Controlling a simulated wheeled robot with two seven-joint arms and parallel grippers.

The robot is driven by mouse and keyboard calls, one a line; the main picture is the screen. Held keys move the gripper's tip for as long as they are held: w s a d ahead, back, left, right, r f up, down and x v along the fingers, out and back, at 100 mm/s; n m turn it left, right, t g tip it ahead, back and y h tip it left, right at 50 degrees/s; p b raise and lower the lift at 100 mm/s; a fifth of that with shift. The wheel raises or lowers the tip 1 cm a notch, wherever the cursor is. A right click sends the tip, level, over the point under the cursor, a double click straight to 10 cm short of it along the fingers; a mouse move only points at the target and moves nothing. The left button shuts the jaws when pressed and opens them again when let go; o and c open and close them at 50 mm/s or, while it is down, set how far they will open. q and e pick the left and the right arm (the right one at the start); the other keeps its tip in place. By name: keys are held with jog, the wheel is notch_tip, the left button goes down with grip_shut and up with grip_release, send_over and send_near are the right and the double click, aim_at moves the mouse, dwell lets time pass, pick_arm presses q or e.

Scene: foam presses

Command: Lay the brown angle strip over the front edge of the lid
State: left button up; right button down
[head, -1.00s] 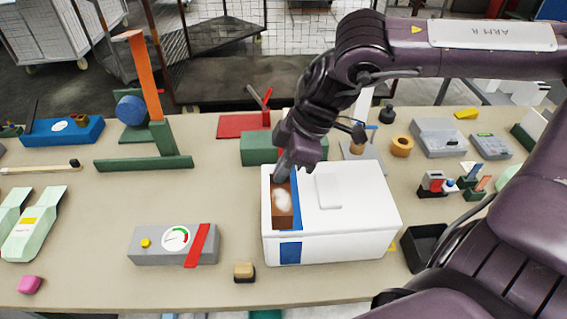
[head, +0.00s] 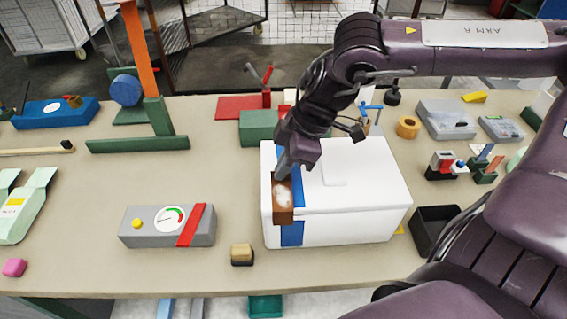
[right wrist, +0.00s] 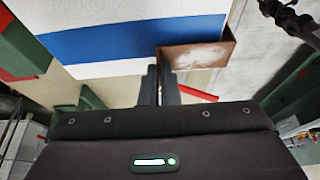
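A white box with a white lid (head: 365,175) stands on the table, with a blue band (head: 292,234) across its lid and front, also in the right wrist view (right wrist: 120,40). The brown angle strip (head: 283,215) has a pale patch and appears over the left part of the lid, its near end at the front edge. My right gripper (head: 283,170) is at the strip's far end. In the right wrist view its fingers (right wrist: 160,85) are close together on an end of the strip (right wrist: 200,58). I cannot tell whether the strip touches the lid. My left gripper is out of view.
A grey gauge block (head: 160,228) with a red bar lies left of the box, and a small tan-and-black block (head: 242,254) in front. A green block (head: 258,128) stands behind it, a black tray (head: 435,228) to its right.

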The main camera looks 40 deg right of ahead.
jog(key=shift+w+d+f+b, duration=0.1)
jog(key=shift+w+f+b, duration=0.15)
jog(key=shift+f, duration=0.25)
jog(key=c, duration=1.6)
grip_release()
jog(key=v, duration=0.8)
jog(key=shift+b, duration=0.4)
